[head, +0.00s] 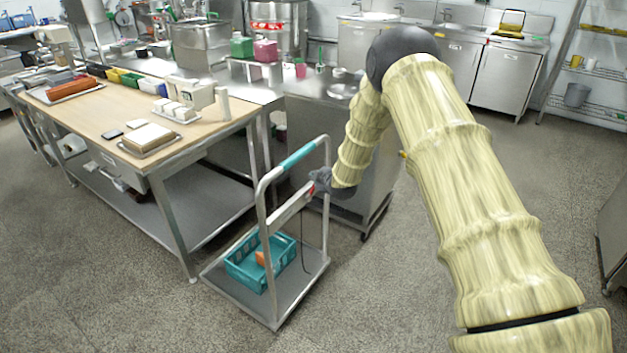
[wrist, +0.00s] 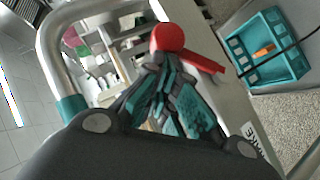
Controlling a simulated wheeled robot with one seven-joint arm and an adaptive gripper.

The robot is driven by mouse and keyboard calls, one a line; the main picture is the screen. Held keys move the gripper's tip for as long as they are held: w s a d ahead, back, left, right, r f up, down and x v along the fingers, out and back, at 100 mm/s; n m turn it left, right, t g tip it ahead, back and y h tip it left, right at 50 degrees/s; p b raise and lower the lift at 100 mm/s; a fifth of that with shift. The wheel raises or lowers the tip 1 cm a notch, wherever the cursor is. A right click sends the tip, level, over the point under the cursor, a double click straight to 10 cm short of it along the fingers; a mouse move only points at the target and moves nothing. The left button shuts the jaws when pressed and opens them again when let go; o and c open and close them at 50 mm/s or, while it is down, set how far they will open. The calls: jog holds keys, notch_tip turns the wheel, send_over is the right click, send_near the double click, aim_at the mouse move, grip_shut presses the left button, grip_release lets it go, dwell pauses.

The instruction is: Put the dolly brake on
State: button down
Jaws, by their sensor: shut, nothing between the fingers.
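The dolly (head: 267,300) is a metal platform cart with an upright tube handle (head: 327,225) and a teal grip (head: 298,156). A pale panel (head: 287,212) crosses the handle frame. In the wrist view the panel (wrist: 232,100) carries partly visible black lettering, and a red brake lever (wrist: 168,37) with a round hub and a short arm pointing right and down. My gripper (head: 318,182) is at the panel's upper right end. In the wrist view my gripper (wrist: 172,75) is shut and empty, its fingertips just below the red lever. I cannot tell whether they touch it.
A teal crate (head: 248,268) with an orange item stands on the dolly platform. A wooden-topped table (head: 110,115) with trays and boxes is at the left. A steel cabinet (head: 375,200) stands close behind my gripper. The floor (head: 150,310) in front is clear.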

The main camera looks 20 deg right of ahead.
jog(key=shift+m+g+y, duration=0.6)
jog(key=shift+g, duration=0.2)
jog(key=shift+w+d+f+b, duration=0.9)
jog(key=shift+d+f, duration=0.15)
jog(key=shift+d, duration=0.1)
jog(key=shift+w+d+f+b, duration=0.75)
jog(key=shift+w+d+f, duration=0.15)
jog(key=shift+d+f, duration=0.2)
jog(key=shift+r, duration=0.1)
jog(key=r+p, duration=0.1)
jog(key=r, duration=0.1)
jog(key=r+p, duration=0.1)
jog(key=r, duration=0.1)
jog(key=shift+s+a+r+p, duration=0.2)
jog(key=shift+p, duration=0.1)
jog(key=s+d+r+b, duration=0.1)
jog(key=s+d+r, duration=0.2)
jog(key=s+r, duration=0.3)
jog(key=shift+s+d+b, duration=0.3)
jog(key=shift+d, duration=0.05)
